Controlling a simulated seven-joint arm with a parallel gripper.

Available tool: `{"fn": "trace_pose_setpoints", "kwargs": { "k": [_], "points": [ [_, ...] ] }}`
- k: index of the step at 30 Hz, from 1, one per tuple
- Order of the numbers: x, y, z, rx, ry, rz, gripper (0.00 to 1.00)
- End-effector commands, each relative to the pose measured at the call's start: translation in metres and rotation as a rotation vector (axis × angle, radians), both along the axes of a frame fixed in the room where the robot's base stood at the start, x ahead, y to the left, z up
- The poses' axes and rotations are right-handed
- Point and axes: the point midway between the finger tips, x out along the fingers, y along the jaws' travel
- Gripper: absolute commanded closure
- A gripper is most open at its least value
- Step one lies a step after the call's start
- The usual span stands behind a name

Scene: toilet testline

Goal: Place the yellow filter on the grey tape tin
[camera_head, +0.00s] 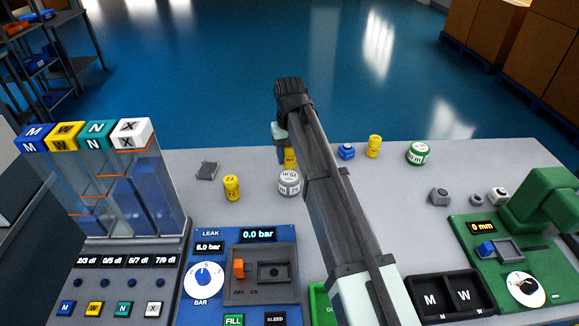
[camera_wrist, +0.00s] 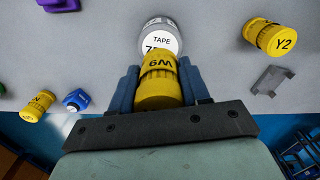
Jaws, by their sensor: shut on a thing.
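The yellow filter (camera_wrist: 159,84) is between the blue fingers of my gripper (camera_wrist: 160,75) in the wrist view, with "W9" on it. It also shows in the head view (camera_head: 290,158), partly hidden by my arm. My gripper is shut on it. The grey tape tin (camera_head: 290,182) stands on the table just in front of the filter in the head view. In the wrist view the tin (camera_wrist: 160,34), with a white "TAPE" label, lies beyond the filter, partly covered by it. I cannot tell whether filter and tin touch.
A yellow Y2 filter (camera_head: 231,187) and a grey bracket (camera_head: 207,170) stand left of the tin. A blue part (camera_head: 346,151), another yellow filter (camera_head: 373,146) and a green-rimmed tape tin (camera_head: 417,153) stand right of my arm. The leak tester (camera_head: 240,275) is in front.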

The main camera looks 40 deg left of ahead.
Motion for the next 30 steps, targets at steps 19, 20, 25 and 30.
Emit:
{"fn": "trace_pose_setpoints", "kwargs": {
  "k": [19,20,25,30],
  "points": [
    [0.000,0.000,-0.046,0.001,-0.001,0.001,0.86],
    [0.000,0.000,-0.046,0.001,-0.001,0.001,0.86],
    [0.000,0.000,-0.048,0.001,-0.001,0.001,0.86],
    [0.000,0.000,-0.048,0.001,-0.001,0.001,0.42]
  ]
}}
